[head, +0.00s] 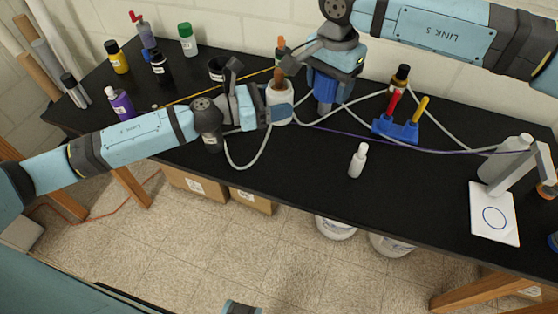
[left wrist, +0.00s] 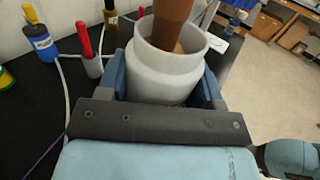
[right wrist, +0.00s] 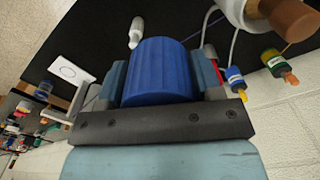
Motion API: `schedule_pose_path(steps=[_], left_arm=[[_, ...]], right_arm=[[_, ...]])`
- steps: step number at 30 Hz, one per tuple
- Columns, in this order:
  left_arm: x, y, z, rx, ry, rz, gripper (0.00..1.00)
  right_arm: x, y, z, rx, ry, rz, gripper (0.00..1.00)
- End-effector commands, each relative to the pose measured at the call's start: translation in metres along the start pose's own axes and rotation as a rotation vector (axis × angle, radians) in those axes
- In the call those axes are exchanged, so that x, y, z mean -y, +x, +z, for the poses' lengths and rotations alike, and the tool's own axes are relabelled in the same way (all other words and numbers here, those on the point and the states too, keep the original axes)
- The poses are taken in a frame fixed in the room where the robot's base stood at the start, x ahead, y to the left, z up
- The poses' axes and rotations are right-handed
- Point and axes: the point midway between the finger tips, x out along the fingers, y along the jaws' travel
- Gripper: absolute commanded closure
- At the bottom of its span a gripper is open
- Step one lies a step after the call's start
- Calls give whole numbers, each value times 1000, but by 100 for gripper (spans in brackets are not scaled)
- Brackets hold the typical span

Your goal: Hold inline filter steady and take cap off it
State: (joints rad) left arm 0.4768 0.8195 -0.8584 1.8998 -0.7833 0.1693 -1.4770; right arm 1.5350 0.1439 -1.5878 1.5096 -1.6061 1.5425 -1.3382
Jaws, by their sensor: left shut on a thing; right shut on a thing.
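The inline filter's white body (head: 279,106) stands upright on the black bench with a brown core (head: 278,76) rising from its open top. My left gripper (head: 277,115) is shut around this body; the left wrist view shows the white rim (left wrist: 168,62) and brown core (left wrist: 172,25) between the fingers. The ridged blue cap (head: 324,92) is off the body and apart from it, to its right. My right gripper (head: 327,98) is shut on the cap, which fills its jaws in the right wrist view (right wrist: 158,72). The cap's underside is hidden.
A small white bottle (head: 358,161) stands in front of the cap. A blue holder with red and yellow handles (head: 396,130) is to the right. Grey hoses cross the bench. Several bottles, including a purple one (head: 122,105), stand at the left. The front middle is clear.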

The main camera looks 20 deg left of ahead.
Motion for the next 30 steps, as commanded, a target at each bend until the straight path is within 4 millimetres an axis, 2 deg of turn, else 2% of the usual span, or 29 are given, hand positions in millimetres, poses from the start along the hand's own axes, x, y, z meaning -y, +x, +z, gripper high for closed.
schedule_pose_path(steps=[1,6,15,18,23,30], left_arm=[[1,0,-15,-1,-8,2,100],[1,0,-60,0,-9,4,100],[0,0,-131,1,-6,4,100],[0,0,-143,1,-3,3,100],[0,0,-153,1,-2,3,100],[0,0,-184,1,-4,4,100]], right_arm=[[0,4,0,0,0,0,69],[0,8,0,0,0,0,69],[0,11,0,0,-1,0,69],[0,12,0,0,-1,0,69],[0,12,0,0,-1,-1,69],[-1,13,0,0,-1,-1,69]])
